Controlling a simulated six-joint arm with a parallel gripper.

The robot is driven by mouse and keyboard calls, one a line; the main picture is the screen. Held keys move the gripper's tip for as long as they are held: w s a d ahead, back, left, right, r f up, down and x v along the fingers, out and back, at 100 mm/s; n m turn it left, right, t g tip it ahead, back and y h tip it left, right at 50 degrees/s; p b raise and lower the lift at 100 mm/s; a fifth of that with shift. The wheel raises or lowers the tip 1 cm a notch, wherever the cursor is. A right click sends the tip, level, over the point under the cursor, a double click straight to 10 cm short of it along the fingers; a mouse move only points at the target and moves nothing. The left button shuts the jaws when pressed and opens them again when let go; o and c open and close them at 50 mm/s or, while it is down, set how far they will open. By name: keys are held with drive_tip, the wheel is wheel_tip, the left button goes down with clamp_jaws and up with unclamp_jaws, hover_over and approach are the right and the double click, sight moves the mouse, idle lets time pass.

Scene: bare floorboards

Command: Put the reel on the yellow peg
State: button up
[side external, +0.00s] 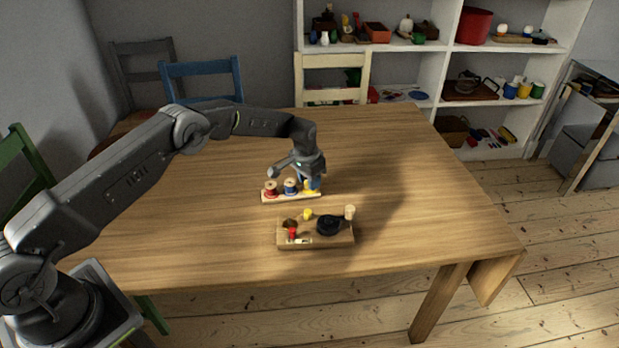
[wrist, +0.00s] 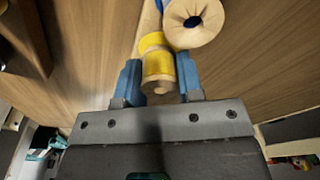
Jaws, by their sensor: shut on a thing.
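A reel wound with yellow thread, with pale wooden ends (wrist: 157,65), is between my gripper's blue fingers in the wrist view. My gripper (side external: 310,184) is shut on it at the right end of a narrow wooden stand (side external: 279,199). In the side view only a patch of yellow shows there. A red reel (side external: 271,188) and a blue reel (side external: 290,186) stand on the stand to the left. A pale reel end with a dark blue hole (wrist: 207,32) shows close beside the yellow reel. I cannot make out the yellow peg, or whether the reel is around it.
A wooden tray (side external: 318,243) lies nearer the front edge, with a black round thing (side external: 328,226), a pale wooden cylinder (side external: 350,212), a small yellow piece (side external: 308,214) and a red piece (side external: 292,233). The tabletop right of both is clear. Chairs stand behind.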

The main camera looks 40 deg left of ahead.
drive_tip(key=shift+f, duration=0.55)
drive_tip(key=o, duration=1)
drive_tip(key=shift+o, duration=0.2)
drive_tip(key=shift+r, duration=0.1)
drive_tip(key=shift+r, duration=3.4)
